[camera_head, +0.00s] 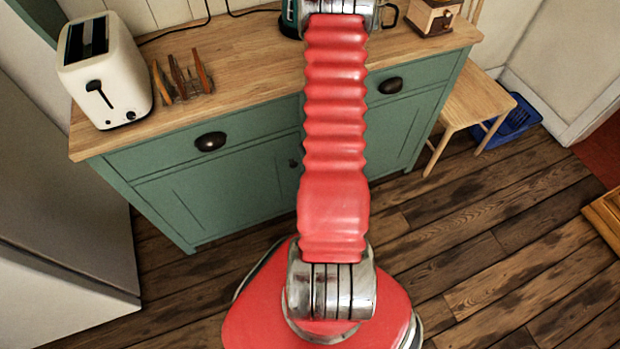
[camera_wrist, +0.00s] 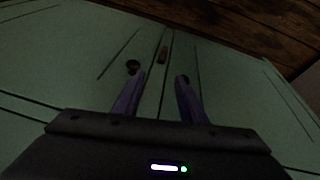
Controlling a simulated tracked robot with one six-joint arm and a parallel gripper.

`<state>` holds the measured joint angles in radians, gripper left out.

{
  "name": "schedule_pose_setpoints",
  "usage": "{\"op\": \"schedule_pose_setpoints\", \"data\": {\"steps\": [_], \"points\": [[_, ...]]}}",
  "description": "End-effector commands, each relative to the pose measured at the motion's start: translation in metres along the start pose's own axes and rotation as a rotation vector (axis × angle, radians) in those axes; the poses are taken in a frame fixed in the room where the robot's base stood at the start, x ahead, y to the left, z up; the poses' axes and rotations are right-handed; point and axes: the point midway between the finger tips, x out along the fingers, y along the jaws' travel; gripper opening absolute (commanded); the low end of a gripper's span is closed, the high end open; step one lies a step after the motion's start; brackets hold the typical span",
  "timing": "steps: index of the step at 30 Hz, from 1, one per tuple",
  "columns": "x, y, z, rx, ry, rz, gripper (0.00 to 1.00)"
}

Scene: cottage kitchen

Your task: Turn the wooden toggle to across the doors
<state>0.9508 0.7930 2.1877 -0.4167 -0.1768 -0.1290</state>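The wooden toggle (camera_wrist: 163,54) is a small brown piece on the seam between the two green cabinet doors, in the wrist view. It lies lengthwise along the seam, not across it. The left door (camera_head: 215,192) shows in the head view, where my red arm hides the toggle and my gripper. My gripper (camera_wrist: 161,76) is open and empty in the wrist view, its two dark purple fingers on either side of the seam. The toggle appears just beyond the fingertips, between their lines. I cannot tell the gap in depth.
A round dark knob (camera_wrist: 133,67) sits beside the left fingertip; another is partly hidden behind the right one. A toaster (camera_head: 104,72) and a rack (camera_head: 182,82) stand on the wooden counter (camera_head: 235,80).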

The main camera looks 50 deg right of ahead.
Motion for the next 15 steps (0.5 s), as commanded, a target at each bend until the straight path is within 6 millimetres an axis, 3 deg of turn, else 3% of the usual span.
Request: {"op": "schedule_pose_setpoints", "data": {"steps": [1, 6, 15], "points": [[0.014, 0.004, 0.012, 0.010, 0.002, -0.007, 0.38], [0.052, 0.012, 0.036, 0.022, 0.055, -0.022, 0.38], [0.109, 0.016, 0.062, 0.026, 0.239, -0.043, 0.38]]}}
